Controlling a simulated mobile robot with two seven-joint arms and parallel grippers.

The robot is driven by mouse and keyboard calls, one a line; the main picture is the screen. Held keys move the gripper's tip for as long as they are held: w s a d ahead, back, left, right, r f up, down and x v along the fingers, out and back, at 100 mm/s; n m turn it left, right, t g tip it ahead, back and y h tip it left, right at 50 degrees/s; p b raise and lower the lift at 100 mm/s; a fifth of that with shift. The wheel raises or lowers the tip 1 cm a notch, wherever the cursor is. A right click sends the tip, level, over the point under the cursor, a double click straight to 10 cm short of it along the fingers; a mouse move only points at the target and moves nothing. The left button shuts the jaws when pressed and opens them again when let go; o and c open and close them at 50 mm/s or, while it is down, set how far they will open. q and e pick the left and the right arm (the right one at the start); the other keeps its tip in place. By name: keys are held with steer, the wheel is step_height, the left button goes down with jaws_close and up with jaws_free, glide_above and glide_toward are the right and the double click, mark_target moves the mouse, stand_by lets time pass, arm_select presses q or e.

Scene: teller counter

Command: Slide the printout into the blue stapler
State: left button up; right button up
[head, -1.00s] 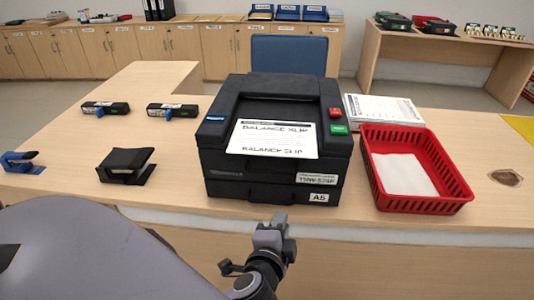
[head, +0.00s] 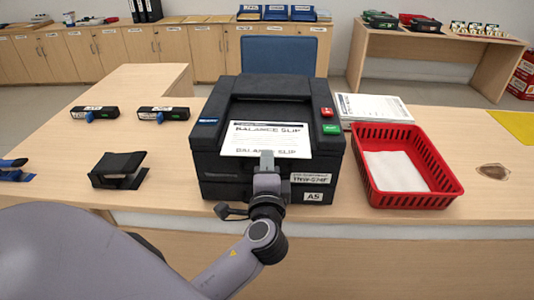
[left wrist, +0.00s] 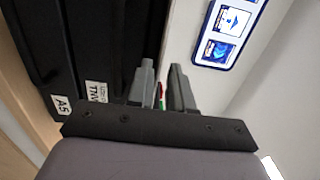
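The printout, a white sheet headed BALANCE SLIP (head: 258,137), lies in the output slot of the black printer (head: 214,165), its near edge toward me. The blue stapler (head: 12,171) is at the far left of the counter, partly cut off by the picture edge. My left gripper (head: 267,158) is in front of the printer, its tips overlapping the sheet's near edge in the head view. In the left wrist view its two fingers (left wrist: 163,88) stand apart with no paper visible between them. I cannot tell whether they touch the sheet. My right gripper is not in view.
A black stapler-like device (head: 118,170) stands between the blue stapler and the printer. Two dark labelled devices (head: 95,113) lie behind it. A red basket (head: 452,192) holding paper and a paper stack (head: 375,107) are right of the printer. The counter's left part has free room.

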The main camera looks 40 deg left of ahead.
mark_target(267, 149)
arm_select(q)
steer(key=shift+x, duration=1.45)
steer(key=shift+c, duration=0.3)
jaws_close()
step_height(267, 149, up, 3)
steer(key=shift+f+p, duration=0.1)
steer(key=shift+p, duration=1.15)
steer(key=shift+f, duration=0.15)
